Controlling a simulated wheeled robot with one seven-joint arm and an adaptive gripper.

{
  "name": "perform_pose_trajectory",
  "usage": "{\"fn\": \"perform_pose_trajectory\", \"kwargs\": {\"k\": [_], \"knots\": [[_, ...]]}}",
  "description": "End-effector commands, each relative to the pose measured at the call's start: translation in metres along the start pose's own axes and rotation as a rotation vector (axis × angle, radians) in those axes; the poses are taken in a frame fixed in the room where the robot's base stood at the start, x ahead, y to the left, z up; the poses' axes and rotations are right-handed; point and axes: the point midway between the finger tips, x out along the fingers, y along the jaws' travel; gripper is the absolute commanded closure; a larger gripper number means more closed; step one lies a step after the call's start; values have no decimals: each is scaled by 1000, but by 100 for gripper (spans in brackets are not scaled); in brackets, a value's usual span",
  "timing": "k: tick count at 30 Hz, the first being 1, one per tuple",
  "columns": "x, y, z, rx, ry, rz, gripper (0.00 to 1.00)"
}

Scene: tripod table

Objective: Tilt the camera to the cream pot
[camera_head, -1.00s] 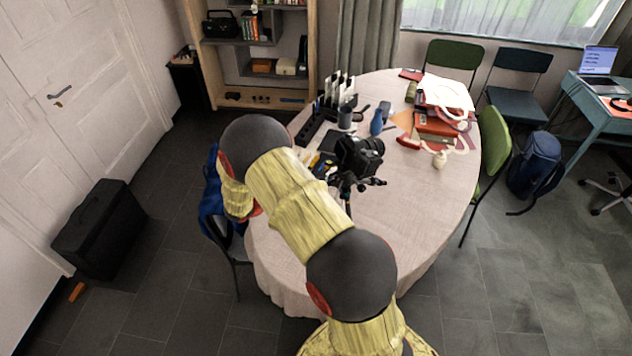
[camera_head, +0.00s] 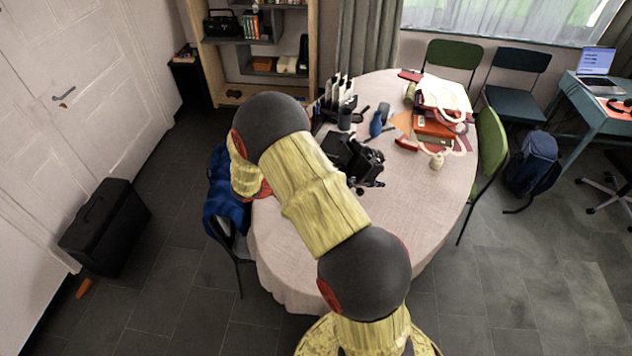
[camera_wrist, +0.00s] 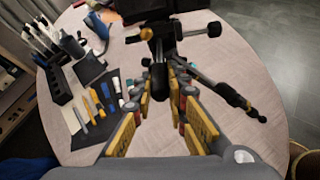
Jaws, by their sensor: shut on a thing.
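A black camera (camera_head: 362,162) stands on a small tripod near the middle of the round table, partly hidden by my arm in the head view. Its dark underside (camera_wrist: 160,8) shows at the top of the wrist view. The small cream pot (camera_head: 437,162) stands to the right of the camera, beside the red things, and I cannot find it in the wrist view. My gripper (camera_wrist: 163,78) is below the camera in the wrist view, its yellow-padded fingers shut on the dark tripod handle (camera_wrist: 160,82). Another dark lever (camera_wrist: 228,92) sticks out to the right.
The table (camera_head: 420,215) has free cloth at its front right. Red boxes (camera_head: 432,127) are at the back right. Chairs surround the table.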

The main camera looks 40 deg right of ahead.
Motion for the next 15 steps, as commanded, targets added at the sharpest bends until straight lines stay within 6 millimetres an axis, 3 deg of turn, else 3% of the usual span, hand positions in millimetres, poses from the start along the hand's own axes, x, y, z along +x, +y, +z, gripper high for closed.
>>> {"fn": "perform_pose_trajectory", "kwargs": {"k": [9,10,15], "knots": [[0,1,0,1,0,1,100],[0,1,0,1,0,1,84],[0,0,0,1,0,0,74]]}}
